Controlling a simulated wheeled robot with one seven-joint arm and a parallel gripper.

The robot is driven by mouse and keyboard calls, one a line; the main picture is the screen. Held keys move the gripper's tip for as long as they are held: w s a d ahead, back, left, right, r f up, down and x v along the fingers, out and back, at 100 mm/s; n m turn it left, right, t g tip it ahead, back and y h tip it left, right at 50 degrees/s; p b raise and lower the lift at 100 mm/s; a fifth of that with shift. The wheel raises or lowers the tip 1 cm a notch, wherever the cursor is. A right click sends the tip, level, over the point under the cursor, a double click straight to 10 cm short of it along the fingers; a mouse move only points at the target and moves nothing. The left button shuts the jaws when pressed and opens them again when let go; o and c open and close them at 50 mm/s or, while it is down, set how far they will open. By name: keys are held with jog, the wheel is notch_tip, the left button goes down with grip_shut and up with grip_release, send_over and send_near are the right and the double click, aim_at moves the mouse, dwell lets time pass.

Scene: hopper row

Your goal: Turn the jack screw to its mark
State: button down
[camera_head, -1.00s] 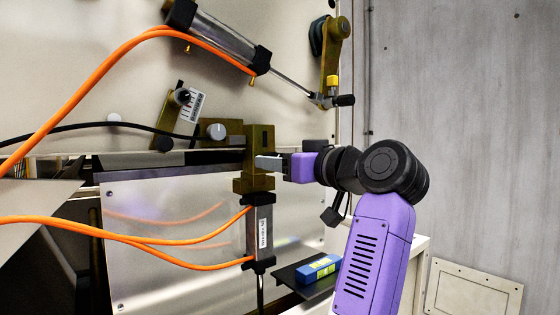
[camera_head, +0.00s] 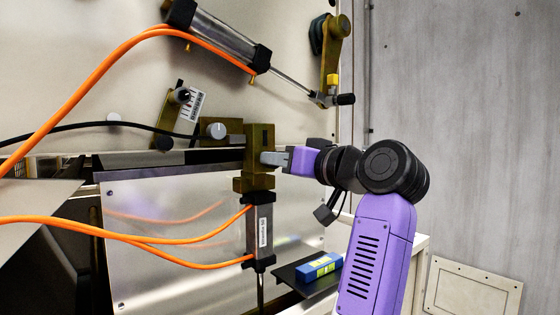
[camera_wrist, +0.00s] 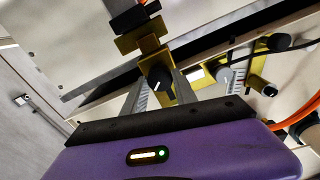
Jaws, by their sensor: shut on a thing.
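The jack screw shows in the wrist view as a small black knob (camera_wrist: 160,85) with a pale line on its face. It sits on a brass-coloured block (camera_wrist: 150,45). My gripper (camera_wrist: 157,92) has its two grey fingers on either side of the knob and is shut on it. In the head view my gripper (camera_head: 268,158) reaches in from the right against the brass block (camera_head: 259,140), and its fingers hide the knob. I cannot make out the target mark in either view.
A cylinder with orange hoses (camera_head: 260,230) hangs below the block. Another cylinder (camera_head: 222,38) slants above, its rod joined to a brass lever (camera_head: 332,60). A grey knob (camera_head: 216,131) is left of the block. A blue level (camera_head: 319,267) lies on a dark shelf below.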

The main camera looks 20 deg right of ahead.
jog(key=c, duration=1)
grip_release()
jog(key=b+v, duration=0.2)
jog(key=v, duration=0.6)
